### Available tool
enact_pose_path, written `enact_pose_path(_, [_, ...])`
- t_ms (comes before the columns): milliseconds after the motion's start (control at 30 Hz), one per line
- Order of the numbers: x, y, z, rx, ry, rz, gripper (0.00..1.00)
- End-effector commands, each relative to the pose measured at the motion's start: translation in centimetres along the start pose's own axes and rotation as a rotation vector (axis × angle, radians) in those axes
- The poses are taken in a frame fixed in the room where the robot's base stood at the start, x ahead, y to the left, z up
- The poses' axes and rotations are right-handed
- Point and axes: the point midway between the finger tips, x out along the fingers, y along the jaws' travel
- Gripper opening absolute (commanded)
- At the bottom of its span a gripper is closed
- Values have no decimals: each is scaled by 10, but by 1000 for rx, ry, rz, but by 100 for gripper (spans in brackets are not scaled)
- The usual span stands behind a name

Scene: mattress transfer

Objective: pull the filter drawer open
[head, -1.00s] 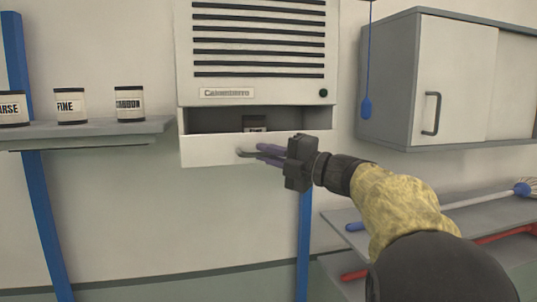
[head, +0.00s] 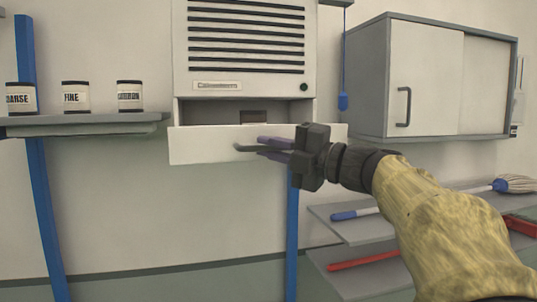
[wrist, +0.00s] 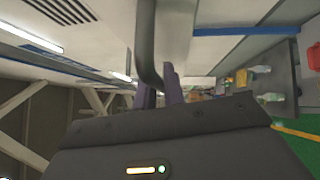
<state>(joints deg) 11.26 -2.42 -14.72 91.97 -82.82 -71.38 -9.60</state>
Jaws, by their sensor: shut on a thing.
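The filter drawer (head: 200,146) is a white front panel below the slatted white wall unit (head: 245,70). It stands out from the unit, with a dark gap above its top edge. My gripper (head: 268,147) comes from the right, its purple fingers shut on the drawer's dark bar handle (head: 243,149). The wrist view shows the handle (wrist: 146,48) running down to the purple fingers (wrist: 172,85). A small brownish thing (head: 253,116) shows in the gap; I cannot tell what it is. My gripper hides the panel's right part.
A shelf (head: 90,126) at left holds jars labelled FINE (head: 76,97) and others. Low shelves (head: 350,225) with a mop (head: 513,184) stand below right.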

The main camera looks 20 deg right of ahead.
Motion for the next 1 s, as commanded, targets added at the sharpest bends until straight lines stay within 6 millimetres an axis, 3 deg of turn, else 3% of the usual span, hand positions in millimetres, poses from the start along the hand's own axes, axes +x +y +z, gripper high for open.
enact_pose_path(233, [0, 0, 0, 1, 3, -1, 0])
enact_pose_path(267, [0, 0, 0, 1, 3, -1, 15])
enact_pose_path(367, [0, 0, 0, 1, 3, -1, 33])
enact_pose_path(733, [-4, 0, 0, -1, 1, 1, 33])
enact_pose_path(1000, [-40, -4, 0, -1, -1, 2, 33])
